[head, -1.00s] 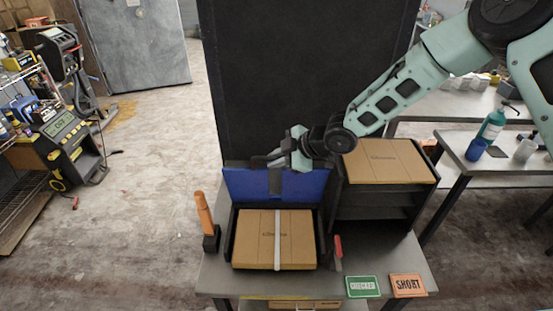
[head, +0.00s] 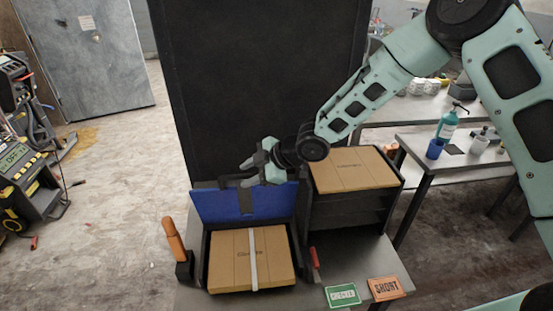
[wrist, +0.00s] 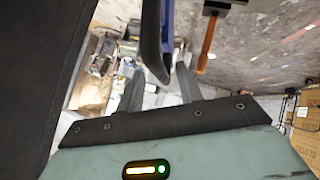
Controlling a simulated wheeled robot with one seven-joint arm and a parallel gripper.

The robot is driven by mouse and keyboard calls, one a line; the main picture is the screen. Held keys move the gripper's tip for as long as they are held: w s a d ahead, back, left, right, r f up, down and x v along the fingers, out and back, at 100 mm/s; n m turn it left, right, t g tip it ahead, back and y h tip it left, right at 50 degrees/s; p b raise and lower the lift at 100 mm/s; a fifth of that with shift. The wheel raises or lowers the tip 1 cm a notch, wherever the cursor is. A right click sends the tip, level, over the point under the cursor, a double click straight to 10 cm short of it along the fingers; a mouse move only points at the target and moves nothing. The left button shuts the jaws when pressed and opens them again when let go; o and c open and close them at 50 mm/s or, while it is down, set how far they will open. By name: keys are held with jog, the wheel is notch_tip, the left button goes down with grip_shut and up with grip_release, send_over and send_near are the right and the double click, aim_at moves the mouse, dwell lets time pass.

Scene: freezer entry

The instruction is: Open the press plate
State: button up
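The press plate (head: 270,201) is a blue panel standing raised, close to upright, at the back of a dark tray (head: 207,272). A dark handle (head: 226,181) runs along its top. A cardboard box (head: 230,265) with a pale strap lies in the tray, uncovered. My gripper (head: 250,165) is at the plate's top edge by the handle. In the wrist view my gripper's fingers (wrist: 160,92) are apart, with the dark handle (wrist: 152,45) and the blue plate edge (wrist: 167,25) ahead between them. I cannot tell whether they touch.
An orange-handled tool (head: 175,240) stands left of the tray; a red-handled one (head: 314,258) is at its right. A rack with another box (head: 352,168) stands to the right. A green card (head: 342,295) and orange card (head: 386,288) lie in front. A tall black panel (head: 260,90) rises behind.

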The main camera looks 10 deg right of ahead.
jog(key=p+v, duration=0.2)
jog(key=v, duration=1.3)
jog(key=shift+p, duration=0.3)
jog(key=shift+s, duration=0.15)
jog(key=s+f+m+g+h+b, duration=0.1)
jog(key=s+m+b, duration=0.3)
jog(key=s, duration=0.6)
jog(key=s+f+m+g+h+b, duration=0.1)
jog(key=s+f+m+h+b, duration=0.2)
jog(key=s, duration=0.7)
jog(key=s+f+m+g+h+b, duration=0.2)
jog(key=s+f+m+h+b, duration=0.1)
jog(key=s, duration=0.7)
jog(key=d+m+h+b, duration=0.1)
jog(key=m+b, duration=0.1)
jog(key=shift+b, duration=0.35)
jog(key=shift+s, duration=0.1)
